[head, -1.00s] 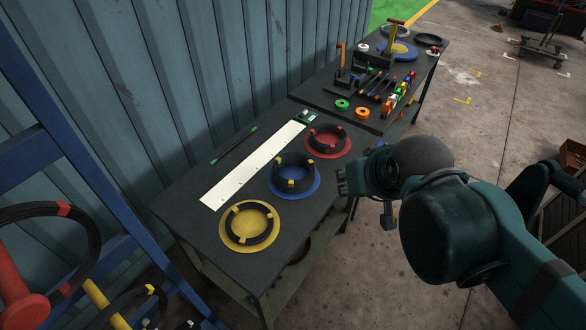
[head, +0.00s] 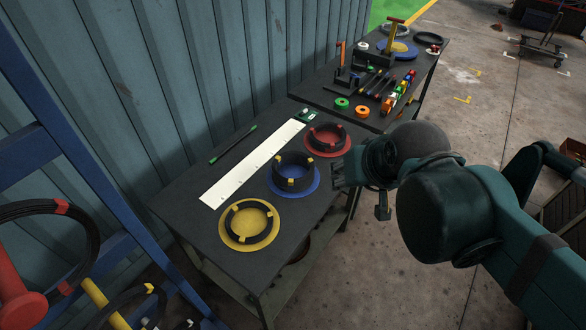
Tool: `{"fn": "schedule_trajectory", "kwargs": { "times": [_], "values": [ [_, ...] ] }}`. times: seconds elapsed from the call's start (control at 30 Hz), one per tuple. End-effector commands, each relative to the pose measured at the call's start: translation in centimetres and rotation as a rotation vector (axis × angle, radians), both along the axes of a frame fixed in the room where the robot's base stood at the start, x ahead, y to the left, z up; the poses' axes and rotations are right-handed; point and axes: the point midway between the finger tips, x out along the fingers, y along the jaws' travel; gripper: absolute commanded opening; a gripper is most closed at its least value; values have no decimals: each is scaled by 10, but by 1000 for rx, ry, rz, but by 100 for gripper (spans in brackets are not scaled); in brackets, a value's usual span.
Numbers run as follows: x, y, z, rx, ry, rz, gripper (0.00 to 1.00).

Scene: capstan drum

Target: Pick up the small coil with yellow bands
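A thin coil (head: 264,210) is on the yellow disc (head: 228,235), nearest. A taller coil (head: 295,176) is on the blue disc (head: 314,186). Another coil (head: 325,138) is on the red disc (head: 343,150), farthest of the three. I cannot tell for sure which the task calls small. My gripper (head: 338,176) is at the table's right edge, right of the blue disc and apart from the coils. Its fingers are dark and small, so their opening is unclear.
A white strip (head: 250,165) and a green-ended rod (head: 232,145) lie behind the discs. A second table (head: 345,118) with tools and tape rolls stands beyond. A blue rack (head: 85,165) with larger coils is at the left. The corrugated wall (head: 200,60) is behind.

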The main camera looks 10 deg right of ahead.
Motion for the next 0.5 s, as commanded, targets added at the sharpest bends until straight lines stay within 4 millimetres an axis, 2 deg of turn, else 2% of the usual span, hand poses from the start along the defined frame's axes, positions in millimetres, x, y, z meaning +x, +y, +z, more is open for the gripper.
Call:
{"fn": "schedule_trajectory", "kwargs": {
  "times": [0.5],
  "values": [
    [56,21,-10,259,131,-195,33]
  ]
}}
